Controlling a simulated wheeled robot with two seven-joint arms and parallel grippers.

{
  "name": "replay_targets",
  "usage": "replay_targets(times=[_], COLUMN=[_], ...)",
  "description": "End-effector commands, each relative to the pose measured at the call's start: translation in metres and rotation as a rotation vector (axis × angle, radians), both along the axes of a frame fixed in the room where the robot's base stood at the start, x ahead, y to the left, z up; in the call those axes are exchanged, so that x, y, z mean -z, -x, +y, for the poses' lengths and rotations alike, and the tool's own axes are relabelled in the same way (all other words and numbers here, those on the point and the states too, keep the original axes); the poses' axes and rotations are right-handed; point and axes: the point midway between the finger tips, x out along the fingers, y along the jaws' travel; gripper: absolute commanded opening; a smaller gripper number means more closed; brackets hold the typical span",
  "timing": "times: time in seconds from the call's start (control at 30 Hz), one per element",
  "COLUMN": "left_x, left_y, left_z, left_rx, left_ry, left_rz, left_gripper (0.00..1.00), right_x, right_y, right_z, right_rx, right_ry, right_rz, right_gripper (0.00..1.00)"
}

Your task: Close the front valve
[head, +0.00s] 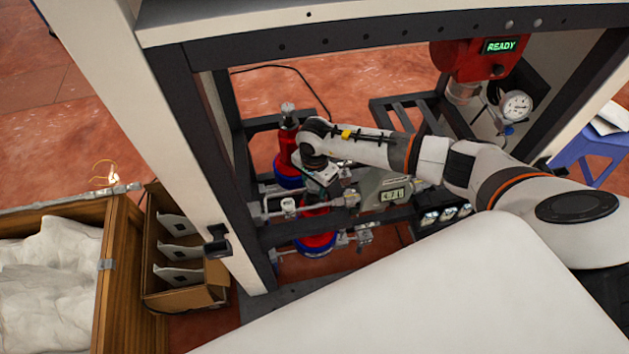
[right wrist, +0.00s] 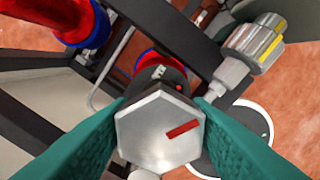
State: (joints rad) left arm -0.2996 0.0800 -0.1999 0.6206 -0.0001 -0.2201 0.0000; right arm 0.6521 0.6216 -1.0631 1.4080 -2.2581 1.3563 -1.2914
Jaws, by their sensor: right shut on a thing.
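The front valve's knob (right wrist: 155,138) is a silver hexagonal cap with a red mark, seen face-on in the right wrist view. The teal finger pads of my right gripper (right wrist: 160,112) press on it from both sides, shut on it. In the head view my right gripper (head: 322,182) reaches down inside the frame, above the front red and blue cylinder (head: 317,222), and hides the knob. The back red cylinder with a silver top (head: 288,143) stands behind it, clear of the gripper. My left gripper is not in view.
A dark frame with pale posts (head: 190,150) surrounds the cylinders. A red unit reading READY (head: 470,55) and a gauge (head: 516,106) are at upper right. A wooden crate (head: 120,270) and a divided box (head: 180,285) stand at left.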

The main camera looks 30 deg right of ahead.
Motion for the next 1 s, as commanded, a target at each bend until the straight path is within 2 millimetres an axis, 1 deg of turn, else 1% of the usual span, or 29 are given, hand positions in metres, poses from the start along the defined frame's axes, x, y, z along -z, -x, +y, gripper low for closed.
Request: replay_targets(times=[0.1, 0.33, 0.7, 0.9, 1.0], left_x=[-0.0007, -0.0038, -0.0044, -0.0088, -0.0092], left_y=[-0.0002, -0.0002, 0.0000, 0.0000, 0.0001], left_z=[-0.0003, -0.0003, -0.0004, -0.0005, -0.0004], left_rx=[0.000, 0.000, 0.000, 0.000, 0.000], left_ry=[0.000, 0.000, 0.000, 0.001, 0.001], left_rz=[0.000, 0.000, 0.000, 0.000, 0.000], left_gripper=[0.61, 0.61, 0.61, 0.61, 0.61], right_x=[0.0009, 0.0009, 0.0011, 0.0007, 0.0012], right_y=[0.0011, 0.0012, 0.0014, 0.0016, 0.0016], right_z=[0.0001, 0.0004, 0.0004, 0.0005, 0.0005], right_rx=[0.039, 0.272, 0.324, 0.538, 0.594], right_ry=[0.001, 0.000, 0.000, 0.000, 0.000], right_rz=[0.003, 0.003, 0.003, 0.004, 0.004], right_gripper=[0.16, 0.16, 0.16, 0.16, 0.16])
